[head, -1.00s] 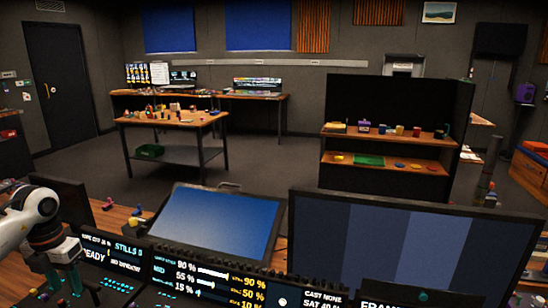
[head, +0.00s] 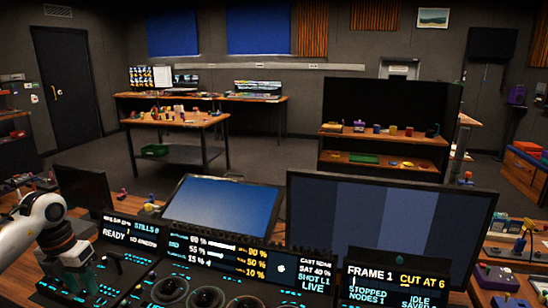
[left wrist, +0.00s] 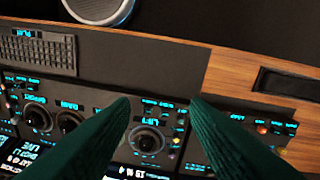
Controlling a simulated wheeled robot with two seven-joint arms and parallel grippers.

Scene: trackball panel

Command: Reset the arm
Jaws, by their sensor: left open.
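My left arm comes in from the left of the head view. Its left gripper (head: 84,280) has green fingers and hangs over the left end of the dark control panel (head: 140,284). In the left wrist view the two green fingers of the left gripper (left wrist: 160,100) are spread apart with nothing between them. Past the fingertips lies the panel (left wrist: 100,92), with round knobs and lit cyan labels. A dark knob (left wrist: 146,140) shows in the gap between the fingers, apart from them. My right gripper is in neither view.
Behind the panel stand a blue-screen monitor (head: 222,208) and a large striped monitor (head: 390,222). A small dark monitor (head: 82,190) is at left. A keyboard (left wrist: 38,52) and a speaker (left wrist: 98,8) show in the wrist view. A work table (head: 176,119) and open floor lie beyond.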

